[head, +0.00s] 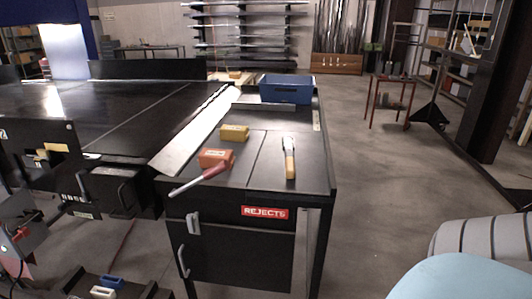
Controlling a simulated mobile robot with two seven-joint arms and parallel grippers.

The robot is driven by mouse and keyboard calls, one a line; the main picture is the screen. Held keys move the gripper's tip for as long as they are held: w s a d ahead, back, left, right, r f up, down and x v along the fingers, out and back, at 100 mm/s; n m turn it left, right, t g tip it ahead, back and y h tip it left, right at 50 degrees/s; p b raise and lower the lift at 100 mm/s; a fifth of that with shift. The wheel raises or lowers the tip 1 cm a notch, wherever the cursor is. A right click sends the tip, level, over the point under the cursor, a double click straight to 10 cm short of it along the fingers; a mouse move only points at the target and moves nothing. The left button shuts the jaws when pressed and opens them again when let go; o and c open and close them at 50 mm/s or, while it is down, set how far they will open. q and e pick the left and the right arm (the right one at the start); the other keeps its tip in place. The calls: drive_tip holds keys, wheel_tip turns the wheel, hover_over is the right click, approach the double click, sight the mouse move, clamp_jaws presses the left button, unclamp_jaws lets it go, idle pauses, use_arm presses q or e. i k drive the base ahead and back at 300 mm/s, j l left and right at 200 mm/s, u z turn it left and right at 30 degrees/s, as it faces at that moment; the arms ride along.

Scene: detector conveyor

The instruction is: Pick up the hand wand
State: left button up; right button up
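Two slim tools lie on the dark bench top (262,182), and I cannot tell for sure which is the hand wand. One is a red-and-pale stick (197,182) lying slantwise at the front left edge, in front of an orange-red block. The other has a yellow handle (290,166) and a pale, dark-marked upper end, and lies lengthwise on the right part of the top. Nothing is holding either tool. Neither of my grippers shows in the head view.
An orange-red block (217,157) and a yellow block (234,132) lie left of the yellow-handled tool. A blue bin (287,88) stands at the back. A red REJECTS label (265,212) marks the cabinet front. The conveyor (110,105) adjoins on the left; open floor (385,190) lies right.

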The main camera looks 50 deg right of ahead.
sight(288, 142)
drive_tip(key=k+l+u, duration=0.2)
drive_tip(key=l, duration=0.15)
drive_tip(key=l+u, duration=0.2)
drive_tip(key=l, duration=0.15)
drive_tip(key=k+l+u, duration=0.15)
drive_tip(key=l, duration=0.15)
drive_tip(key=k+l+u, duration=0.1)
drive_tip(key=l, duration=0.25)
drive_tip(key=k+l+u, duration=0.1)
drive_tip(key=l, duration=0.2)
drive_tip(key=k+l+u, duration=0.1)
drive_tip(key=k+l, duration=0.3)
drive_tip(key=l, duration=0.2)
drive_tip(key=k+l, duration=0.2)
drive_tip(key=l, duration=0.15)
drive_tip(key=k+l+u, duration=0.1)
drive_tip(key=l, duration=0.25)
drive_tip(key=k, duration=0.05)
